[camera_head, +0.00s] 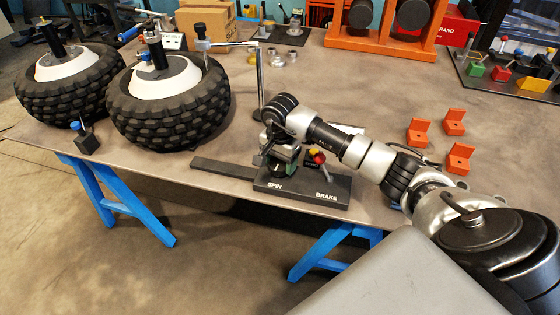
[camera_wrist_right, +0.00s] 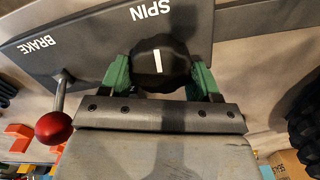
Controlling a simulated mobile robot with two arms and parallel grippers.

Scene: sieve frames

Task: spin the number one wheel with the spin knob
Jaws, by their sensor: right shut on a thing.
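The spin knob (camera_wrist_right: 160,80) is black and scalloped with a white line on top. In the right wrist view my right gripper (camera_wrist_right: 161,76) has its green fingers on both sides of the knob, shut on it. In the head view my right gripper (camera_head: 280,160) is over the SPIN end of the dark control panel (camera_head: 305,191) and mostly hides the knob. Two knobbly black tyres with white hubs stand on the table at the left: a nearer wheel (camera_head: 168,108) and a farther wheel (camera_head: 68,90). I cannot tell which is number one. My left gripper is out of view.
The red-tipped brake lever (camera_wrist_right: 54,128) stands close beside my right gripper. A bent metal post (camera_head: 262,85) rises behind it. Several orange blocks (camera_head: 459,158) lie on the table (camera_head: 350,95) at right. A small dark block (camera_head: 87,143) sits near the front left edge.

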